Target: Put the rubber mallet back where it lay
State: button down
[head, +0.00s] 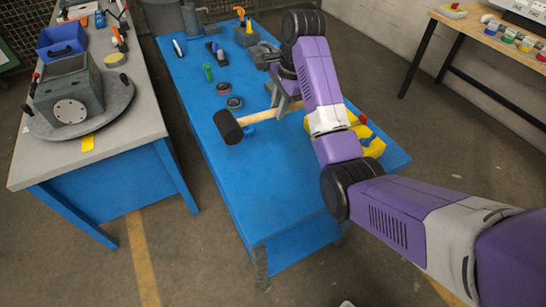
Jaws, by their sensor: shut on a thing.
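The rubber mallet has a black head (228,127) and a pale wooden handle (259,116). It shows in the head view over the middle of the blue bench (275,185), with its head to the left and its handle running right. My gripper (279,106) is shut on the handle, to the right of the head. The arm and gripper hide part of the handle. I cannot tell whether the mallet touches the bench top or hangs just above it.
Two dark rings (234,103), a green item (208,73) and several tools lie farther back. A yellow item (372,146) sits right, partly behind my arm. The bench's near part is clear. A grey-topped bench (120,139) with a grey housing (68,92) stands left.

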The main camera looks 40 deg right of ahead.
jog(key=s+b+x, duration=0.1)
jog(key=x, duration=0.3)
jog(key=s+b+x, duration=0.1)
jog(key=x, duration=0.4)
jog(key=s+d+b+x, duration=0.1)
jog(key=x, duration=0.4)
jog(key=shift+f, duration=0.4)
jog(key=shift+s+x, duration=0.25)
jog(key=shift+x, duration=1)
jog(key=shift+s+x, duration=0.25)
jog(key=shift+x, duration=0.95)
jog(key=shift+d+f, duration=0.15)
jog(key=shift+f, duration=0.05)
jog(key=c, duration=1.2)
grip_release()
jog(key=shift+f, duration=0.1)
jog(key=a+v, duration=0.1)
jog(key=v, duration=1.1)
jog(key=shift+d+b, duration=0.4)
jog(key=shift+d, duration=0.05)
